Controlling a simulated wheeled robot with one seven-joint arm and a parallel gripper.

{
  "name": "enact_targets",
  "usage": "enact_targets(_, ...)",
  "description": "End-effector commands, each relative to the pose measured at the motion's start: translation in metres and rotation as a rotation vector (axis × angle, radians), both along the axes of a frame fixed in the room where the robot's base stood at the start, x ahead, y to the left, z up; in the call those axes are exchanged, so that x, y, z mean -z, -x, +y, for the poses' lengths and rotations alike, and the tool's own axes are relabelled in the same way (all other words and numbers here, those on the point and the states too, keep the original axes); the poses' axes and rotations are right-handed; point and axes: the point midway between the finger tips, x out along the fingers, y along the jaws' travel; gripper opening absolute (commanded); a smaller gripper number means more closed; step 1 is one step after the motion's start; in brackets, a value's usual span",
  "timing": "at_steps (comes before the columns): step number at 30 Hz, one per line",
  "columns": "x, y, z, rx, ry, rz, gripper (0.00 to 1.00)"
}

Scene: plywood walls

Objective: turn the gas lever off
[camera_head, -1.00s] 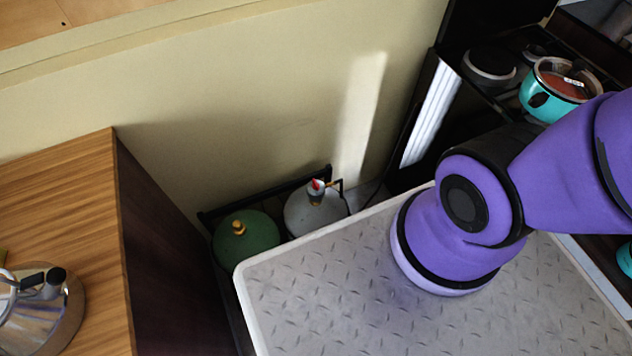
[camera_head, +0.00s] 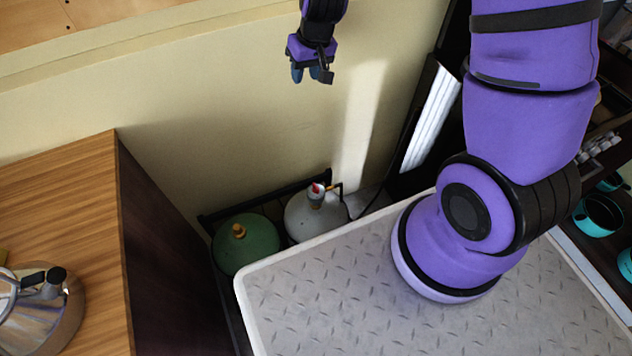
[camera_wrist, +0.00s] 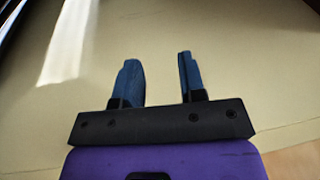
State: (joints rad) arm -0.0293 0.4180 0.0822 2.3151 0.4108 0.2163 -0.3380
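The red gas lever (camera_head: 316,189) sits on top of the light grey gas cylinder (camera_head: 308,222), which stands low against the wall beside a green cylinder (camera_head: 258,252). My gripper (camera_head: 312,76) is high above the grey cylinder, in front of the plain wall and well apart from the lever. In the wrist view, my gripper (camera_wrist: 158,75) shows two blue fingers held apart with nothing between them. The lever and cylinders do not show in the wrist view.
A wooden cabinet (camera_head: 70,220) with a metal kettle (camera_head: 40,308) stands at the left. A black rail (camera_head: 265,200) runs behind the cylinders. My grey base deck is in front of them. Dark shelves with turquoise pots (camera_head: 598,214) are at the right.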

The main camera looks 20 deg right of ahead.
Motion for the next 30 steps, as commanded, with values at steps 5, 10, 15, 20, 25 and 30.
enact_targets(5,0.067,-0.005,0.004,0.011,0.013,0.047,0.37)
enact_targets(10,0.129,-0.001,0.006,0.022,0.036,0.087,0.37)
enact_targets(15,0.193,0.012,0.006,0.033,0.066,0.129,0.37)
enact_targets(20,0.247,0.031,0.005,0.04,0.098,0.167,0.37)
enact_targets(25,0.283,0.047,0.003,0.045,0.126,0.192,0.37)
enact_targets(30,0.296,0.054,0.003,0.045,0.136,0.2,0.37)
